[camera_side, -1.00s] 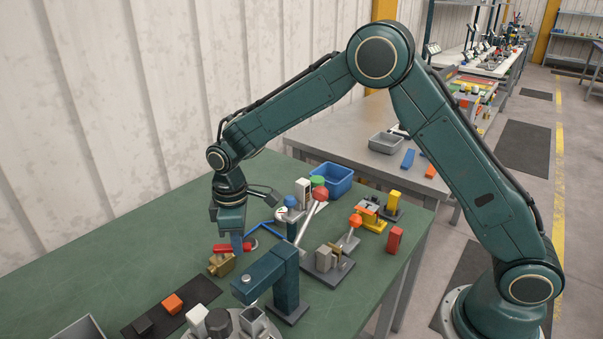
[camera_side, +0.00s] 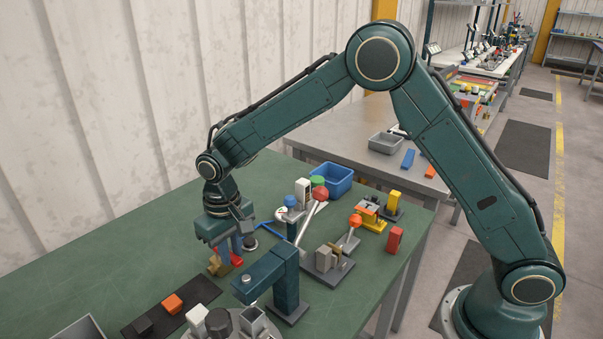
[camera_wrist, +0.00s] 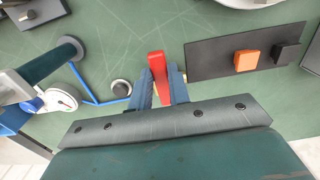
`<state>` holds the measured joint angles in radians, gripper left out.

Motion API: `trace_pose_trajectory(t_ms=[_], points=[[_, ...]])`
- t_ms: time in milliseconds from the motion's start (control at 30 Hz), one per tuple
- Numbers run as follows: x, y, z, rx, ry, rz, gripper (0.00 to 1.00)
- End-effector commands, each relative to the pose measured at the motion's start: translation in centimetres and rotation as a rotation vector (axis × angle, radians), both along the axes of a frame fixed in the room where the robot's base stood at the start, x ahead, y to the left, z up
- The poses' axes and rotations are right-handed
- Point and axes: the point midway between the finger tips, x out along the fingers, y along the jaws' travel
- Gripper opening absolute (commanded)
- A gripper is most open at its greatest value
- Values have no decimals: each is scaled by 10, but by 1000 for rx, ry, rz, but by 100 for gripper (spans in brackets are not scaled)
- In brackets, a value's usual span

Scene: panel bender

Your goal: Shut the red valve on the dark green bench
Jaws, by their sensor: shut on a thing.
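The red valve has a brass body (camera_side: 219,265) on the dark green bench (camera_side: 130,265) and a red lever handle (camera_side: 237,257). In the side view my gripper (camera_side: 230,245) is low over the valve, with its fingers down at the handle. In the wrist view the red handle (camera_wrist: 158,72) stands between the two blue fingers of my gripper (camera_wrist: 161,88), which are shut on it. The brass body is mostly hidden in the wrist view, behind the handle and fingers.
A teal post with an overhanging arm (camera_side: 268,272) stands close to the right of the valve. A blue bent rod (camera_wrist: 98,100) and a round grey knob (camera_wrist: 121,88) lie beside it. The bench's left side is clear.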

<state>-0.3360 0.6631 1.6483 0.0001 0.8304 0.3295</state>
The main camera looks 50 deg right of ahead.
Motion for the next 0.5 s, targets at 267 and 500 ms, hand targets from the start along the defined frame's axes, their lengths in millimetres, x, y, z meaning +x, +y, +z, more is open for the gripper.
trace_pose_trajectory(t_ms=[267,500], points=[[0,1,1,0,-1,-26,0],[0,2,1,1,-1,-25,20]])
